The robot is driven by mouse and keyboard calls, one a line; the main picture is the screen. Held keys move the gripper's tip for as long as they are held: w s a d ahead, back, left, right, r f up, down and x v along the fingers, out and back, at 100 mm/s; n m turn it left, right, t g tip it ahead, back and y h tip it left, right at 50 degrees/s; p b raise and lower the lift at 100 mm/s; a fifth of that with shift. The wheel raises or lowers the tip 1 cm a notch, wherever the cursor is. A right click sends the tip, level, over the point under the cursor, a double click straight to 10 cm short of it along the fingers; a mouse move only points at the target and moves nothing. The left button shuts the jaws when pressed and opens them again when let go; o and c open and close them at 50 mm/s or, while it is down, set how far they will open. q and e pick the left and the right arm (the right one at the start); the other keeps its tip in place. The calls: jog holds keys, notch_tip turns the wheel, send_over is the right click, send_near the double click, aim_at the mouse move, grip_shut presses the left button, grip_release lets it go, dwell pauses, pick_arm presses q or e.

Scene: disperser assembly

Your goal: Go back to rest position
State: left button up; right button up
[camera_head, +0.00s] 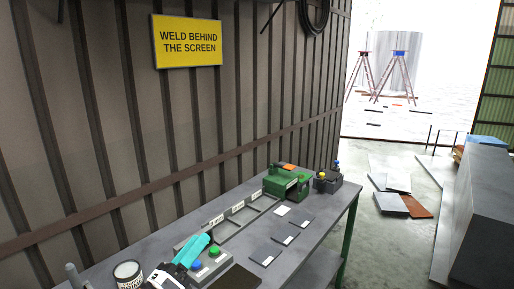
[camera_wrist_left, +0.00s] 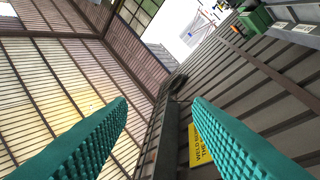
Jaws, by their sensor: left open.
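My left gripper (camera_head: 197,245) shows low in the head view, its teal fingers above the workbench (camera_head: 323,231) near a grey block. In the left wrist view the two ridged teal fingers of my left gripper (camera_wrist_left: 160,108) stand wide apart with nothing between them. That view looks up at walls and roof, with the green box (camera_wrist_left: 257,20) at its top right. My right gripper is in neither view.
The bench holds a grey block with blue and green buttons (camera_head: 211,264), a labelled tray (camera_head: 228,229), the green box (camera_head: 287,184), a dark box with knobs (camera_head: 327,181), several flat plates (camera_head: 284,238) and a jar (camera_head: 128,274). A ribbed wall (camera_head: 200,120) stands behind.

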pick_arm(q)
jog(key=s+a+f+n+g+y, duration=0.2)
jog(key=s+a+f+n+y, duration=0.2)
jog(key=f+n+y, duration=0.55)
jog(key=s+a+f+n+g+y, duration=0.2)
jog(key=s+a+f+n+y, duration=0.3)
jog(key=n, duration=0.8)
jog(key=s+d+f+n+g+h, duration=0.1)
jog(key=s+f+n+g, duration=0.45)
jog(key=s, duration=0.45)
jog(key=s+d+f+n+g+h, duration=0.15)
jog(key=s+f+n+g, duration=0.25)
jog(key=s+f+g, duration=0.45)
notch_tip(320, 180, down, 30)
jog(key=s+a+f+t+b, duration=0.1)
jog(key=s+t+b, duration=0.15)
jog(key=b, duration=0.35)
jog(key=s+a+f+g+b, duration=0.2)
jog(key=s+a+f+b, duration=0.1)
jog(key=s+f, duration=1.3)
notch_tip(320, 180, down, 4)
jog(key=shift+s+r+b, duration=0.15)
jog(key=shift+r+b, duration=0.1)
jog(key=shift+b, duration=0.25)
